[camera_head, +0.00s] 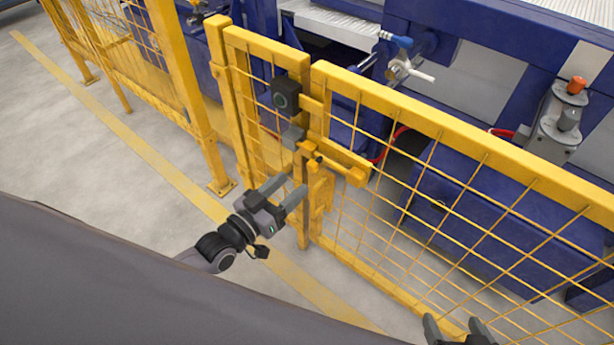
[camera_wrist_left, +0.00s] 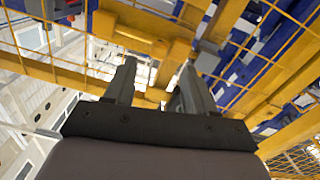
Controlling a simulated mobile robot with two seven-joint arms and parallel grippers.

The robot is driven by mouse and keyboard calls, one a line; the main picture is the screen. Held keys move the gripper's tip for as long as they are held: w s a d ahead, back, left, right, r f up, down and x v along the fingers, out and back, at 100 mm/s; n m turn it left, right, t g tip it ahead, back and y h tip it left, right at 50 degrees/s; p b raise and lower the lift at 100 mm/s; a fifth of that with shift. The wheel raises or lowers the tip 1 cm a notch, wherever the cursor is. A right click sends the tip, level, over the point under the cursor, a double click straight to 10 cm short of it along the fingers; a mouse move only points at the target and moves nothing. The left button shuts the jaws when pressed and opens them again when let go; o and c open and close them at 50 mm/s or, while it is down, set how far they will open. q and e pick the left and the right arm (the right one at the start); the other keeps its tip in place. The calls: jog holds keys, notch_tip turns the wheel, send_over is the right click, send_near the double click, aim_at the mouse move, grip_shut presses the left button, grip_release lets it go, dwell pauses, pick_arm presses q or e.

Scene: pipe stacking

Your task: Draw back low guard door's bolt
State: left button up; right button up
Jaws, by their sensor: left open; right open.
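The low guard door is yellow mesh; its right-hand panel (camera_head: 450,140) and a narrower panel (camera_head: 262,50) meet at yellow posts in the middle of the head view. The bolt (camera_head: 342,168) is a yellow bar lying across near the top of this joint, with a small dark end. My left gripper (camera_head: 290,184) is open and empty, just left of and below the bolt. In the left wrist view, the open fingers (camera_wrist_left: 158,85) point at yellow framework (camera_wrist_left: 140,30); contact cannot be told. My right gripper (camera_head: 454,328) is open and empty at the bottom edge, partly cut off.
A black box (camera_head: 285,95) sits on the door frame above the bolt. Blue machinery (camera_head: 480,205) stands behind the mesh. Yellow fence (camera_head: 180,80) runs along the left. Grey floor (camera_head: 80,130) with a yellow line is open at left.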

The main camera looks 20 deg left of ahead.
aim_at(309, 169)
pick_arm(q)
jog(key=b+x, duration=0.1)
jog(key=x, duration=0.4)
jog(key=shift+w+d+r, duration=0.1)
jog(key=shift+w, duration=0.05)
jog(key=shift+w+d, duration=0.2)
jog(key=shift+w, duration=0.3)
pick_arm(e)
jog(key=shift+s+f, duration=0.45)
jog(key=shift+f, duration=0.35)
